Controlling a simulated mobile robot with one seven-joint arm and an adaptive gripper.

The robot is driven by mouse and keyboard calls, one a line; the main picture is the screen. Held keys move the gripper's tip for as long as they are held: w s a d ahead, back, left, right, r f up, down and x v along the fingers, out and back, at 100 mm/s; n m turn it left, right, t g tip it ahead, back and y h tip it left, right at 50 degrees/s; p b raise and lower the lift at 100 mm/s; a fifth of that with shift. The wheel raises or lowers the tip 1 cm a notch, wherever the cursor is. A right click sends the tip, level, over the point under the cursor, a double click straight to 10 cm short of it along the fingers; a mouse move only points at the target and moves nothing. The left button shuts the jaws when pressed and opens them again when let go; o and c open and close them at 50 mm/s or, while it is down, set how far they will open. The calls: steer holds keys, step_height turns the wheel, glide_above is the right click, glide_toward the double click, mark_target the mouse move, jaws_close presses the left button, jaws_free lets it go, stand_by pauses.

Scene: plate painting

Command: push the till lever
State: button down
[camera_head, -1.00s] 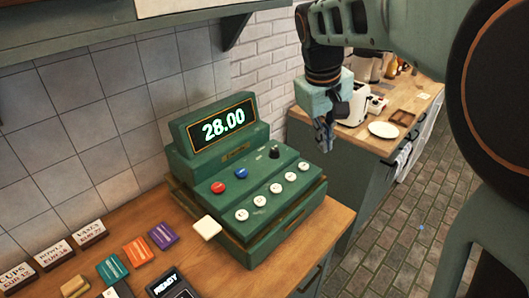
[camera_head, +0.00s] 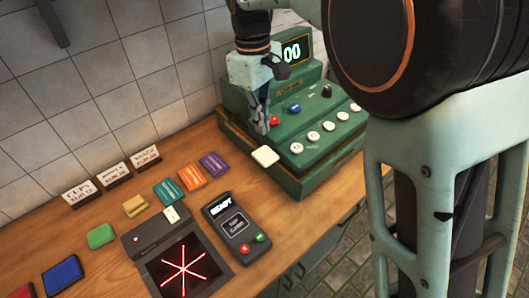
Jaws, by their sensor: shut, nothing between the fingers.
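The green till (camera_head: 310,165) stands on the wooden counter at the upper right. A cream square paddle (camera_head: 265,156) juts from its front left side. A black knob (camera_head: 326,91) stands up on its top at the right. I cannot tell for sure which of these is the lever. My gripper (camera_head: 262,130) is shut and empty, pointing down at the till's left side, a little behind and above the paddle in the picture. Contact with the till cannot be told. My arm hides part of the display (camera_head: 293,50), where "00" shows.
A card terminal (camera_head: 234,229) and a scanner with red lines (camera_head: 183,268) lie in front on the counter (camera_head: 105,235). The tiled wall (camera_head: 130,90) is behind. My arm covers the right side.

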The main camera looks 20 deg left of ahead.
mark_target(265, 155)
steer(key=f+b, duration=0.6)
steer(key=f, duration=0.1)
steer(key=shift+s+d, duration=0.1)
steer(key=shift+d, duration=0.25)
steer(key=shift+f+b, duration=0.1)
steer(key=shift+b, duration=0.25)
